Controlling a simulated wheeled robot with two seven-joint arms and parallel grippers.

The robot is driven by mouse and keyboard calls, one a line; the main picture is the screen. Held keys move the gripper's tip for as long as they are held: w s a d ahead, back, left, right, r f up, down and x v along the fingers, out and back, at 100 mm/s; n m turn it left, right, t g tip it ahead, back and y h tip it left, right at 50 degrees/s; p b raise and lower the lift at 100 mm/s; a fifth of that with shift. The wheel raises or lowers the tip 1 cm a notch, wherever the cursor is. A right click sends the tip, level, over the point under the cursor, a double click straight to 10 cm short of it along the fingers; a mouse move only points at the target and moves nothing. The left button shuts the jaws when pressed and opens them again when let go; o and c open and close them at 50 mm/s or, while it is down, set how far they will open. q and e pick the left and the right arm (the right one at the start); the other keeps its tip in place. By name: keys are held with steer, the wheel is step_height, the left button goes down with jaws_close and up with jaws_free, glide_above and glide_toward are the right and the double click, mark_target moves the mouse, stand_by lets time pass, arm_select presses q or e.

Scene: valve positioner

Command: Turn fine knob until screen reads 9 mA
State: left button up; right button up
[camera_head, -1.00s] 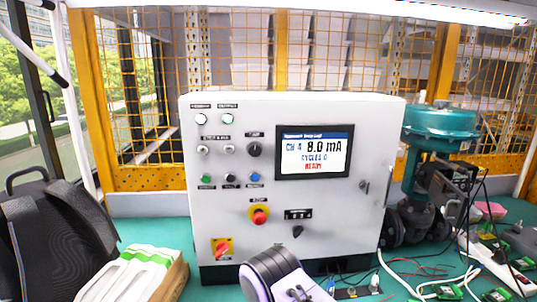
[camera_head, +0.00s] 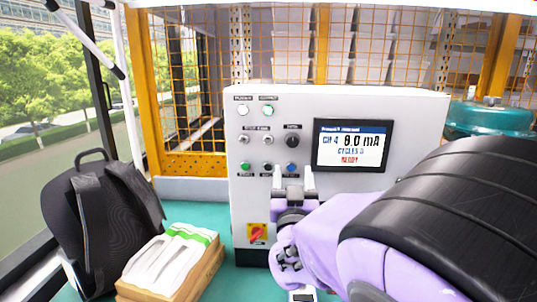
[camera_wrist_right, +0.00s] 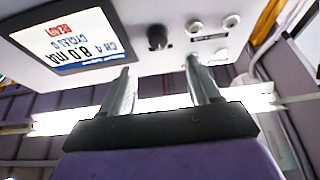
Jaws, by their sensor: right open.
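The white control box carries a screen (camera_head: 352,145) reading CH 4, 8.0 mA, CYCLES 0; it shows inverted in the right wrist view (camera_wrist_right: 68,38). A black round knob (camera_head: 292,141) sits left of the screen and also shows in the right wrist view (camera_wrist_right: 157,38). Its label is too small to read, so I cannot confirm it is the fine knob. My right gripper (camera_head: 293,174) is open and empty, its fingertips below this knob in the picture, around the blue button. In the right wrist view its fingers (camera_wrist_right: 159,65) point toward the panel, apart from the knob. My left gripper is out of view.
Small switches (camera_head: 244,140) and buttons lie left of the knob. A red-and-yellow switch (camera_head: 257,234) is lower left. My right arm hides the box's lower right. A teal valve actuator (camera_head: 488,118) stands right.

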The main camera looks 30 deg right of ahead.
mark_target(293, 144)
steer(key=p+x, duration=0.3)
steer(key=x, duration=0.7)
steer(key=shift+w+d, duration=0.1)
steer(key=shift+d, duration=0.2)
steer(key=c, duration=1)
